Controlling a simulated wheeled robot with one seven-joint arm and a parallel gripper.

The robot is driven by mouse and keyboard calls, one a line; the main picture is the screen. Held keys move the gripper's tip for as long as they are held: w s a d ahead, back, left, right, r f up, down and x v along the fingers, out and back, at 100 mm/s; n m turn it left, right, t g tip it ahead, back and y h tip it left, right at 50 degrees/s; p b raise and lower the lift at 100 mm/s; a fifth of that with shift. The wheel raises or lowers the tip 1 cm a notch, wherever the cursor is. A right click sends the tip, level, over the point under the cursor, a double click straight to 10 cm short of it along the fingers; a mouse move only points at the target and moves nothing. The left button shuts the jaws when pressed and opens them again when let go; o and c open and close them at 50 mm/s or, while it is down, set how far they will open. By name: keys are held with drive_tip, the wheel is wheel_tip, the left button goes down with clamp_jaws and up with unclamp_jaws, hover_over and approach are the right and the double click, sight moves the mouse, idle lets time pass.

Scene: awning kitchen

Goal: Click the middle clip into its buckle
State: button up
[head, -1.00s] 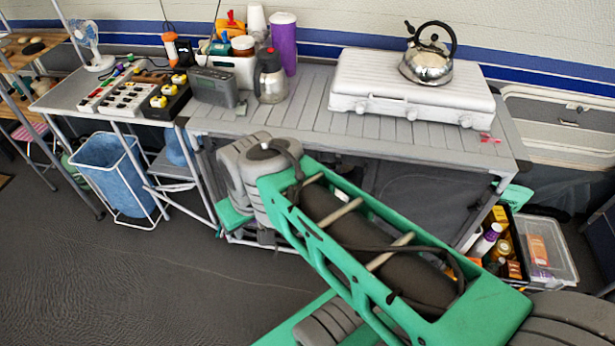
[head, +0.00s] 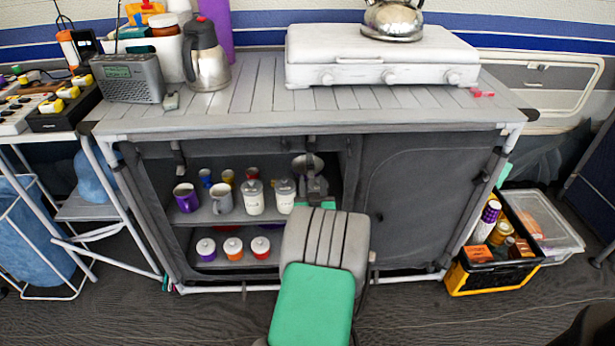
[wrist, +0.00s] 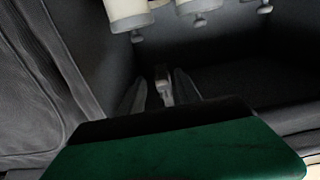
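In the head view, short grey straps hang from the top front edge of the cabinet. One strap (head: 179,158) hangs at the left; another, near the middle (head: 312,143), is small and hard to make out. My gripper (head: 313,187) reaches into the open shelf bay below it, partly hidden by my arm. In the wrist view, the two dark fingers of my gripper (wrist: 162,88) stand apart. A small light-grey piece (wrist: 163,85), perhaps the clip, shows between them; I cannot tell whether they touch it. No fastened buckle can be made out.
The shelf holds mugs (head: 221,198), white jars (head: 254,197) and lidded pots (head: 233,247) close to the left of my gripper. A closed dark panel (head: 425,205) is on the right. A crate (head: 470,277) stands on the floor at the right.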

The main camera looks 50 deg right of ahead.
sight(310, 171)
drive_tip(key=b+x, duration=0.1)
drive_tip(key=x, duration=0.4)
drive_tip(key=shift+w+d, duration=0.1)
drive_tip(key=shift+w, duration=0.2)
clamp_jaws()
idle(1.0)
